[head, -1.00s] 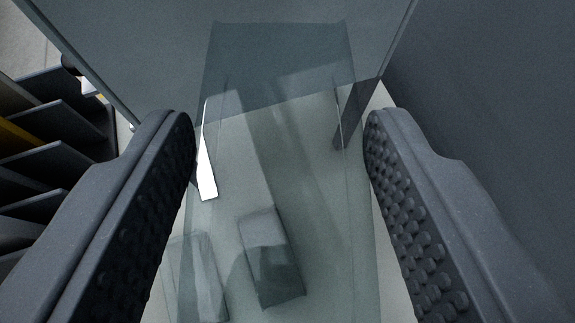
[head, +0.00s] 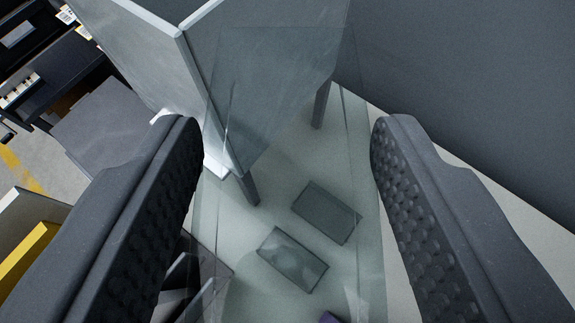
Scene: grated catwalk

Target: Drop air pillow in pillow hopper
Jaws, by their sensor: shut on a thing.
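My gripper (head: 288,130) is shut on the air pillow (head: 292,175), a clear, faintly green sheet-like pillow spanning the gap between the two ridged black fingers. Its outline is faint and its lower end runs out of the picture. A grey, flat-walled bin on legs (head: 150,42), which looks like the pillow hopper, stands beyond the fingertips at the top. Part of it shows through the pillow.
Two flat rectangular items, a darker one (head: 326,212) and a paler one (head: 292,260), lie below and show through the pillow. A large dark grey panel (head: 470,70) fills the upper right. Dark shelving (head: 60,70) stands at upper left, a yellow-edged piece (head: 30,262) at lower left.

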